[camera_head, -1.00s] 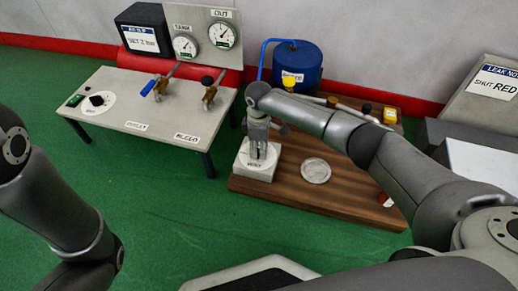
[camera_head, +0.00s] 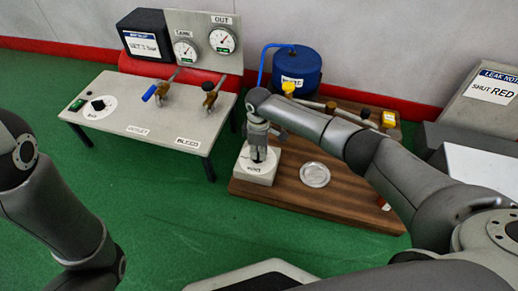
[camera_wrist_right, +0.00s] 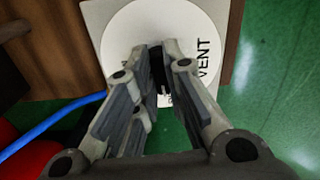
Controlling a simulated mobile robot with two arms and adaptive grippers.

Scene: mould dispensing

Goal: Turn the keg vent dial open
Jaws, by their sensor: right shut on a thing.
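The keg vent dial is a dark knob (camera_wrist_right: 157,72) on a round white plate (camera_wrist_right: 125,30) marked VENT. In the head view its pale square box (camera_head: 256,177) stands at the left front of the wooden board. My right gripper (camera_head: 259,154) points down over it. In the right wrist view its two fingers (camera_wrist_right: 160,58) are shut on the dark knob and hide most of it, so I cannot read the dial's setting. The blue keg (camera_head: 296,70) stands behind, with a blue hose. My left arm shows at the left; its gripper is out of view.
The wooden board (camera_head: 330,200) also bears a round metal disc (camera_head: 314,174) and a pipe with yellow fittings. A grey bench (camera_head: 140,113) with a black dial, two valves and gauges stands left. Green floor in front is clear.

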